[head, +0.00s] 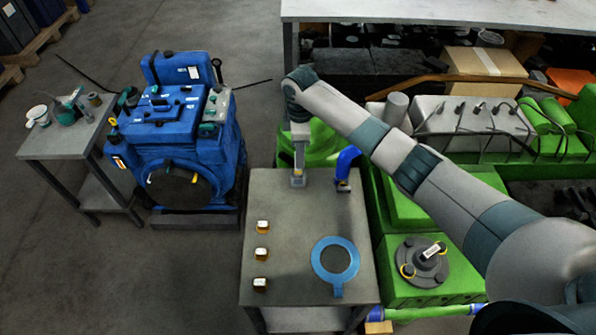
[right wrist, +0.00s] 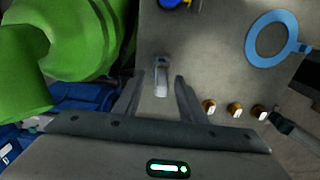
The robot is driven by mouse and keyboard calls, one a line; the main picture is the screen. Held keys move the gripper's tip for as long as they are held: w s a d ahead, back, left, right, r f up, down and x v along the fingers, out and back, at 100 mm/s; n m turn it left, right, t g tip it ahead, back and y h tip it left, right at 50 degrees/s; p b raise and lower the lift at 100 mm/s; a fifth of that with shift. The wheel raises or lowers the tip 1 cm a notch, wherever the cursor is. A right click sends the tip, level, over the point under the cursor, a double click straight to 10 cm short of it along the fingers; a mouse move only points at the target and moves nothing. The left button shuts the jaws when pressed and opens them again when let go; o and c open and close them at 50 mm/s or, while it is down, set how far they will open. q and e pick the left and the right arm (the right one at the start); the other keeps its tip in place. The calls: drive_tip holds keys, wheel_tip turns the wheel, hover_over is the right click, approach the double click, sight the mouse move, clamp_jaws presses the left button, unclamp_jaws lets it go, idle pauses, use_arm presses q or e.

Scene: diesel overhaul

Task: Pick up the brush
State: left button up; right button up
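My right gripper (head: 298,182) points down over the back left part of the grey table (head: 290,212). In the right wrist view its two fingers (right wrist: 159,100) are apart, with nothing clasped between them. A small pale grey, elongated object (right wrist: 161,78) shows on the table surface, just ahead of the gap between the fingers. It may be the brush, but its shape is too blurred to be sure. In the head view the gripper hides that spot. My left gripper is in neither view.
On the table are a blue ring (head: 335,260) and several small brass-and-white pieces (head: 262,254). Green machinery (head: 402,292) borders the right. A blue engine (head: 185,150) and a side table (head: 62,142) with small items stand left.

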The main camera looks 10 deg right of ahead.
sight(298, 175)
drive_tip(key=shift+s+a+f+p, duration=0.1)
drive_tip(key=shift+a+f+p, duration=0.05)
drive_tip(key=shift+f+p, duration=0.2)
wheel_tip(298, 175, down, 2)
drive_tip(key=shift+a+f+p, duration=0.15)
drive_tip(key=shift+f+p, duration=0.05)
drive_tip(key=shift+p, duration=0.15)
drive_tip(key=shift+f, duration=0.7)
drive_tip(key=shift+c, duration=0.4)
clamp_jaws()
